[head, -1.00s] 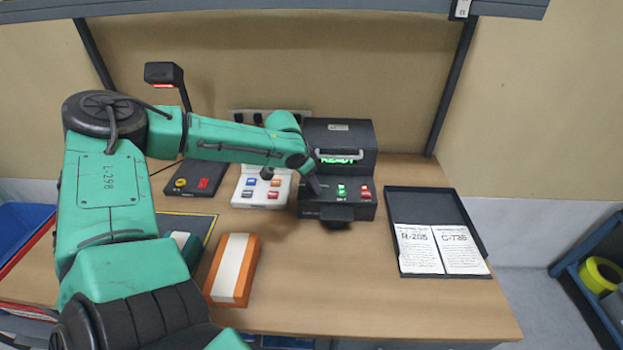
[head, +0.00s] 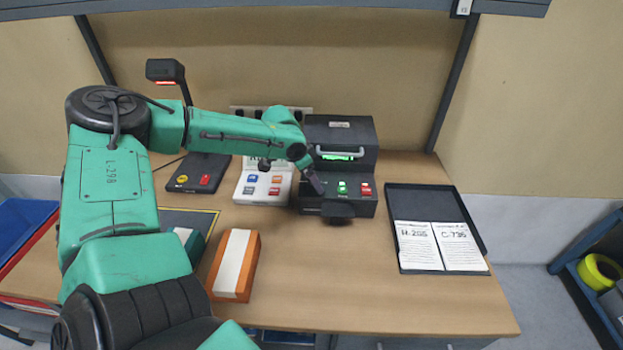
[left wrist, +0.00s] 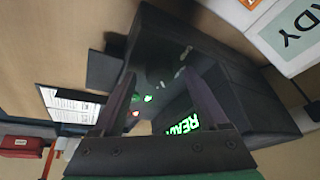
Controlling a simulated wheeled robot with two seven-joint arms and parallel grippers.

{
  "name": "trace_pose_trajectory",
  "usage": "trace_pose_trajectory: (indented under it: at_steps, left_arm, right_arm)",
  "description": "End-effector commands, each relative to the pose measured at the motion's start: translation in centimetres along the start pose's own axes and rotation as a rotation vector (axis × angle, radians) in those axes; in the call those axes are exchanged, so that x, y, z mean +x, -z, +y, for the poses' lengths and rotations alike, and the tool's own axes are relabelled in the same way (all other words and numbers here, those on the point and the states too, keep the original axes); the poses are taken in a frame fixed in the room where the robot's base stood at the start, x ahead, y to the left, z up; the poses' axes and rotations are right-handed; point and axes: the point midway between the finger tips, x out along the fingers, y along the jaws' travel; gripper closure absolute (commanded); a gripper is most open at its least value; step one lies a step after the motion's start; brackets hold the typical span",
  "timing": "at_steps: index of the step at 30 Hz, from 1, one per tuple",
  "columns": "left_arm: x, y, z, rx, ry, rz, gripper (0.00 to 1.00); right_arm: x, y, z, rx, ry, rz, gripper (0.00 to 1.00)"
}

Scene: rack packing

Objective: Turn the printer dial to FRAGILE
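The printer (head: 350,132) is a black box at the back middle of the table, with a grey handle and a lit green display. It fills the middle of the left wrist view (left wrist: 255,100), where the display reads READY. Its front panel (head: 350,205) carries a green and a red button. My left gripper (head: 317,184) is over the left part of this panel. In the left wrist view its two fingers (left wrist: 160,75) stand apart with nothing clearly between them. I cannot make out the dial or its setting; the gripper covers that part of the panel in the head view. My right gripper is not in view.
A white button panel (head: 240,194) and a black pad (head: 188,184) lie left of the printer. A scanner (head: 165,71) stands behind. An orange and white box (head: 252,270) lies in front. A black tray (head: 455,206) with two labels lies right. The front middle table is clear.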

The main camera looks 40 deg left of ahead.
Motion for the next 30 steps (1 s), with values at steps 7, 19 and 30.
trace_pose_trajectory:
  at_steps: [7, 19, 30]
  left_arm:
    - [0.0, -0.1, 0.0, -0.002, -0.001, -0.001, 0.24]
    - [-5.5, 0.2, 0.0, -0.006, -0.003, 0.009, 0.24]
    - [-12.0, 0.1, 0.1, -0.002, -0.003, 0.01, 0.24]
  right_arm:
    - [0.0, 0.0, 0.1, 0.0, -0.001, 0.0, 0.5]
    - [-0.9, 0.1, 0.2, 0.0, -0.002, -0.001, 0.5]
    - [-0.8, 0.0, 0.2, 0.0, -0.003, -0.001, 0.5]
